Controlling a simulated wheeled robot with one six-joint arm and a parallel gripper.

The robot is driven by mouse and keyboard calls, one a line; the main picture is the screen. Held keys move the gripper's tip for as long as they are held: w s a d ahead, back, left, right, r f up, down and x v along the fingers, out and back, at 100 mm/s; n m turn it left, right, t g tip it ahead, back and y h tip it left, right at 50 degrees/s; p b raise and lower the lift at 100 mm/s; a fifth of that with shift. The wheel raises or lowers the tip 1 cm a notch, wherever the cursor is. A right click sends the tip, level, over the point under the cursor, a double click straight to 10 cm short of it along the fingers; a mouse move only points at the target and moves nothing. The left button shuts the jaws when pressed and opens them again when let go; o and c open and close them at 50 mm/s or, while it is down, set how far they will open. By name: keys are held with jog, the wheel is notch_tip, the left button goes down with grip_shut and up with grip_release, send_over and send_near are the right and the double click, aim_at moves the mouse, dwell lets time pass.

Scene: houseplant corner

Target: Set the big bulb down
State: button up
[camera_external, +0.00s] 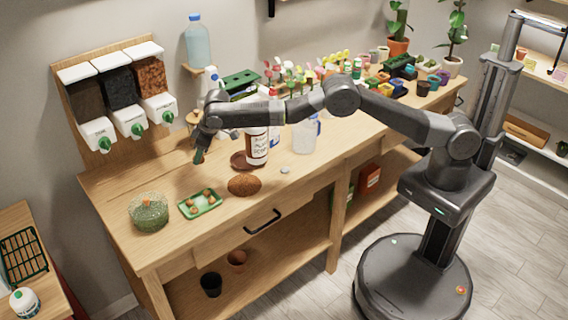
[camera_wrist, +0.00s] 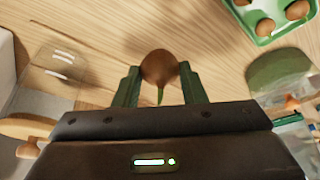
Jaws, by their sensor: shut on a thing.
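The big bulb (camera_wrist: 159,68) is round and brown with a green sprout, and it shows between the two green fingers in the wrist view. My gripper (camera_wrist: 158,82) is shut on it. In the external view my gripper (camera_external: 198,157) points down over the back left of the wooden bench; the bulb is too small to make out there. A green tray (camera_external: 217,205) with several small brown bulbs lies on the bench in front of my gripper. The tray also shows at the top right of the wrist view (camera_wrist: 284,33).
A green mesh dome (camera_external: 148,212) stands left of the tray. A brown fibrous mound (camera_external: 244,185), a dark saucer (camera_external: 238,161), a labelled bottle (camera_external: 257,147) and a clear jug (camera_external: 305,137) stand to the right. Dispensers (camera_external: 130,122) hang behind. Bare wood lies beneath the bulb.

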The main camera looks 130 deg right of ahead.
jog(key=shift+f+p, duration=0.55)
jog(key=shift+f, duration=2.3)
jog(key=shift+f, duration=0.2)
jog(key=o, duration=1)
jog(key=shift+r, duration=0.1)
jog(key=shift+r, duration=0.15)
jog(key=b+v, duration=0.2)
jog(key=v, duration=1)
